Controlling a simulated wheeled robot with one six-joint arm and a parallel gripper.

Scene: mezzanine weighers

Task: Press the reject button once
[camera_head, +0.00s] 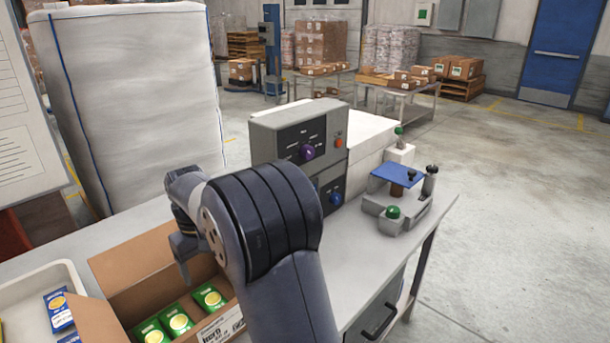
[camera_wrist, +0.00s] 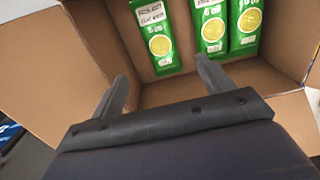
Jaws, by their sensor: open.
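No label reading reject is legible, so I cannot tell which control is the reject button. A grey control box (camera_head: 268,138) on the bench has a purple knob (camera_head: 307,152), a small orange-red button (camera_head: 339,143) and, lower down, a blue knob (camera_head: 336,198). To its right, a grey device with a blue plate (camera_head: 398,174) has a green round button (camera_head: 393,212) in front. My gripper (camera_wrist: 165,85) is open and empty, pointing down over the open cardboard box (camera_wrist: 270,105). It is left of the control box and apart from these controls. My arm hides part of the control box.
The cardboard box holds several green packets (camera_head: 209,297). A white tray (camera_head: 12,278) with blue packets (camera_head: 60,310) is at the left. A tall wrapped block (camera_head: 140,100) stands behind. The bench (camera_head: 372,262) is clear in front of the controls.

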